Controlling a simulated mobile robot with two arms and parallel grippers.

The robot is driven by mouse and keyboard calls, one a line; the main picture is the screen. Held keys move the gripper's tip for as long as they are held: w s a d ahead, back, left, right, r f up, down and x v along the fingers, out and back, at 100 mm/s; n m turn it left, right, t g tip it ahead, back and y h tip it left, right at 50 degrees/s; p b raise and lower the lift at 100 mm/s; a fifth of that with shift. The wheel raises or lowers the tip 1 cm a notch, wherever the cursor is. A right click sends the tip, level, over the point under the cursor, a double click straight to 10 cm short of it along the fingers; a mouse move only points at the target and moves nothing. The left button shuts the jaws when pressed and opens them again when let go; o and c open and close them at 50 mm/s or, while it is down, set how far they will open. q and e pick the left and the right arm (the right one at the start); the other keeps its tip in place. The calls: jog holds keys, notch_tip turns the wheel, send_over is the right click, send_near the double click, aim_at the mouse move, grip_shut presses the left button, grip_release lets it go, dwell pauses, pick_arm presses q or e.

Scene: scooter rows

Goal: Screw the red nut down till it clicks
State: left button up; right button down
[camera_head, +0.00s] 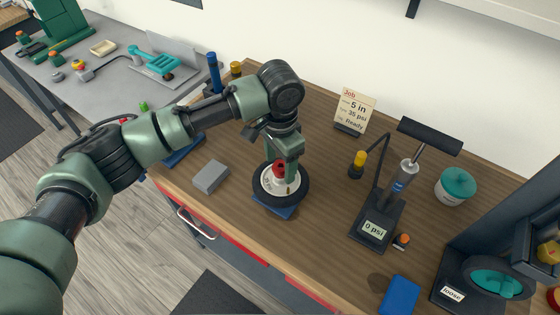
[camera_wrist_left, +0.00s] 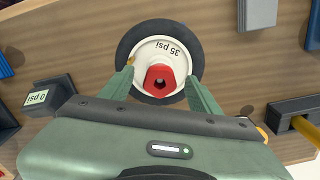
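The red nut (camera_head: 279,170) sits at the centre of a white wheel hub inside a black tyre (camera_head: 264,196). The wheel lies flat on a blue pad (camera_head: 287,212) on the wooden bench. My left gripper (camera_head: 283,158) is over the wheel, pointing down. In the wrist view its two green fingers (camera_wrist_left: 160,76) stand wide apart on either side of the nut, with gaps between. My right gripper does not show.
A pump (camera_head: 376,225) reading "0 psi" stands right of the wheel. A grey block (camera_head: 211,177) lies to its left. A job card (camera_head: 354,110), a teal-lidded tub (camera_head: 455,187) and a wheel stand marked "loose" (camera_head: 453,294) are also on the bench.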

aim_at(280, 169)
pick_arm(q)
jog(key=shift+r, duration=0.1)
notch_tip(280, 169, up, 7)
jog(key=shift+f+b, duration=0.1)
jog(key=shift+b, duration=0.9)
jog(key=shift+r, duration=0.4)
